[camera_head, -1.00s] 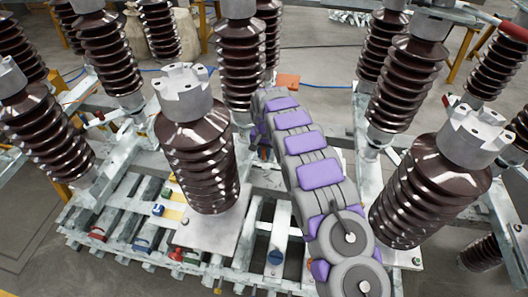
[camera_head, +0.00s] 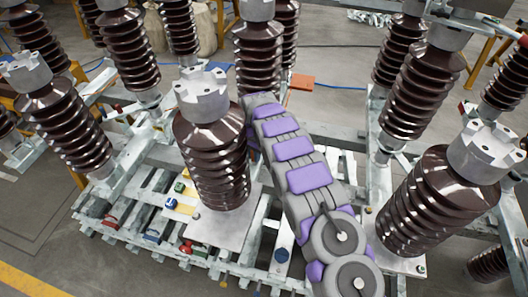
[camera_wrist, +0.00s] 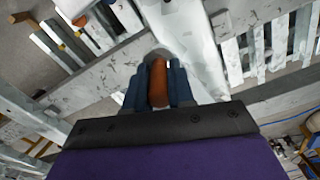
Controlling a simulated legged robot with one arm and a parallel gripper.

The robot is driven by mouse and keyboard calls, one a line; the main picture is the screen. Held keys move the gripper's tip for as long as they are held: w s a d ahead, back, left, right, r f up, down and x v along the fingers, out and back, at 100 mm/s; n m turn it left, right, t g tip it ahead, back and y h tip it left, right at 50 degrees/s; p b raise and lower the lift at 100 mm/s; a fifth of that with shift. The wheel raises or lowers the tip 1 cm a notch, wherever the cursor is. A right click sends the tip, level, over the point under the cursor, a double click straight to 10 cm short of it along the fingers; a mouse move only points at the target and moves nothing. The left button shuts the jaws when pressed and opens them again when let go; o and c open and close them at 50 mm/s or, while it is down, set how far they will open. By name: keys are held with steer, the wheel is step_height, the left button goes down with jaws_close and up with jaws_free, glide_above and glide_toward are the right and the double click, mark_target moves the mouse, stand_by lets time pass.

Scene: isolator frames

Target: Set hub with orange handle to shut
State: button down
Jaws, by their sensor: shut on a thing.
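An orange handle (camera_wrist: 158,84) stands out in the middle of the wrist view. The blue fingers of my gripper (camera_wrist: 158,72) lie on both sides of it and are shut on it. The handle's far end is close to a pale grey metal piece (camera_wrist: 190,38); I cannot tell whether that is its hub or which setting it is at. In the head view my grey and purple arm reaches away between the insulators, and my gripper and the handle are hidden there.
Brown ribbed insulators with grey caps stand close on both sides of my arm, one at left (camera_head: 215,150) and one at right (camera_head: 430,200). Green (camera_head: 179,187), blue (camera_head: 171,203) and red (camera_head: 111,221) fittings sit on the slatted metal frame (camera_head: 140,210). An orange flat block (camera_head: 301,82) is farther back.

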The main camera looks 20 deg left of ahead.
steer(key=shift+a+r, duration=0.15)
steer(key=c, duration=1.1)
jaws_free()
steer(key=shift+s, duration=0.1)
steer(key=shift+o, duration=0.6)
step_height(320, 180, up, 17)
steer(key=p, duration=0.2)
